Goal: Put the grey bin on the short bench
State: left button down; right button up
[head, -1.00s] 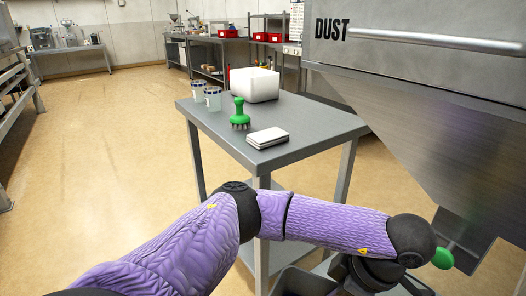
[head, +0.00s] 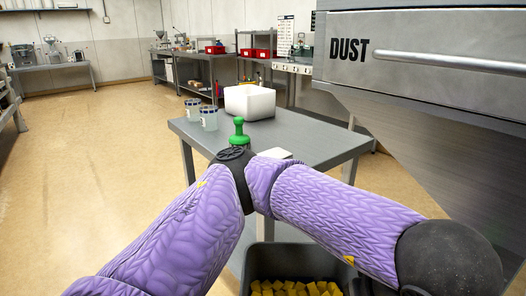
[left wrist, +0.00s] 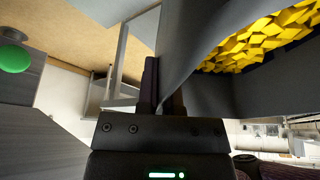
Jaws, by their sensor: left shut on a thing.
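The grey bin (head: 273,255), holding many yellow cubes (head: 292,288), shows at the bottom of the head view, partly behind my left arm and cut by the frame edge. In the left wrist view, the bin (left wrist: 250,95) is tilted in the picture with the yellow cubes inside. My left gripper (left wrist: 163,90) is shut on the bin's wall at the rim; my arm hides this grip in the head view. The short grey bench (head: 300,137) stands beyond the bin. My right gripper is not in view.
The dust hopper (head: 430,110) fills the right side. A green knob (left wrist: 14,57) shows in the wrist view. Floor at left is clear.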

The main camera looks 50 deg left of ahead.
aim_at(302, 135)
jog(key=j+z, duration=0.15)
jog(key=j, duration=0.25)
jog(key=k+j+z, duration=0.1)
jog(key=j, duration=0.3)
jog(key=k+j+z, duration=0.15)
jog(key=j, duration=0.25)
jog(key=j+z, duration=0.1)
jog(key=j, duration=0.3)
jog(key=k+j+z, duration=0.15)
jog(key=j, duration=0.2)
